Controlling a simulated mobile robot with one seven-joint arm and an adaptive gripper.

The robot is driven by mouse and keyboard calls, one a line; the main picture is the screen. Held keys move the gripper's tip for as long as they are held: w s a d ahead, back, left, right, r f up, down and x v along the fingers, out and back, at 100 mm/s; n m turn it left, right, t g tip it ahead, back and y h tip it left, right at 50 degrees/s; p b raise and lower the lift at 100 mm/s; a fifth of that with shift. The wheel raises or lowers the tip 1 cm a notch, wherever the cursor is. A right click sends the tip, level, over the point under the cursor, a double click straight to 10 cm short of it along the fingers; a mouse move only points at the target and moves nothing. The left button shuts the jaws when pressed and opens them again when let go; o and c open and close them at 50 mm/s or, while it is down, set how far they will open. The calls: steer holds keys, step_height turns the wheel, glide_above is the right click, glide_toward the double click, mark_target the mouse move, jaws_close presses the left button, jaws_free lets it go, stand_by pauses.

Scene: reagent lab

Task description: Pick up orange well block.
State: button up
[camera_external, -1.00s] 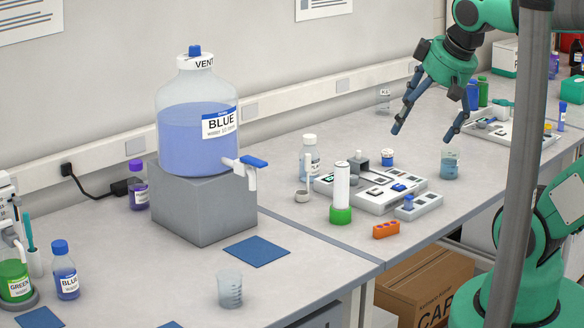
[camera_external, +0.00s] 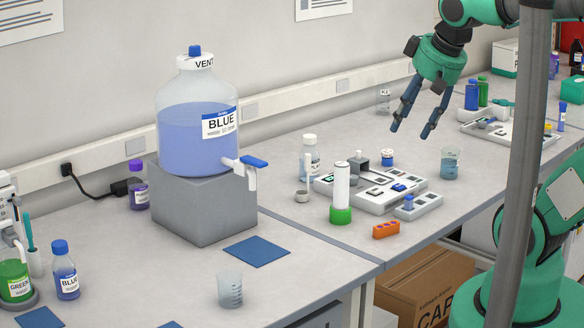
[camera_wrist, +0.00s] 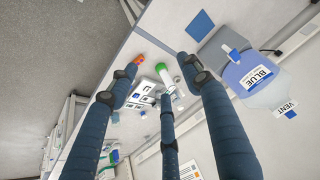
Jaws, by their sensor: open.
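The orange well block (camera_external: 386,230) is small, with dark wells on top. It lies on the bench near the front edge, right of the green-based white tube (camera_external: 341,190). My gripper (camera_external: 410,131) has dark blue fingers and hangs in the air above the bench, well above and behind the block. It is open and empty. In the wrist view the fingers (camera_wrist: 160,70) are spread, and the orange block (camera_wrist: 137,60) shows small beside the left finger's tip, partly covered by it.
A white tray (camera_external: 372,206) with small blocks and a small rack (camera_external: 419,209) stand close to the orange block. A blue-liquid beaker (camera_external: 450,163) is to the right. A large BLUE carboy (camera_external: 185,135) stands on a grey block at left.

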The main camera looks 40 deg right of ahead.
steer(key=w+d+f+m+g+p, duration=0.1)
steer(key=w+d+f+m+g, duration=0.1)
steer(key=w+d+f+m, duration=0.6)
steer(key=w+d+f+m+g+p, duration=0.1)
steer(key=w+d+f+m+g, duration=0.2)
steer(key=w+d+f+m, duration=0.6)
step_height(320, 180, down, 5)
steer(key=shift+f+m+p, duration=0.15)
steer(key=shift+m+p, duration=0.25)
steer(key=shift+m, duration=0.6)
steer(key=shift+w+a+f, duration=0.1)
steer(key=b, duration=0.1)
glide_above(388, 226)
steer(key=shift+w+f, duration=0.1)
steer(key=shift+f, duration=4.05)
steer(key=shift+f, duration=0.1)
steer(key=shift+f+b, duration=0.5)
steer(key=shift+f, duration=2.05)
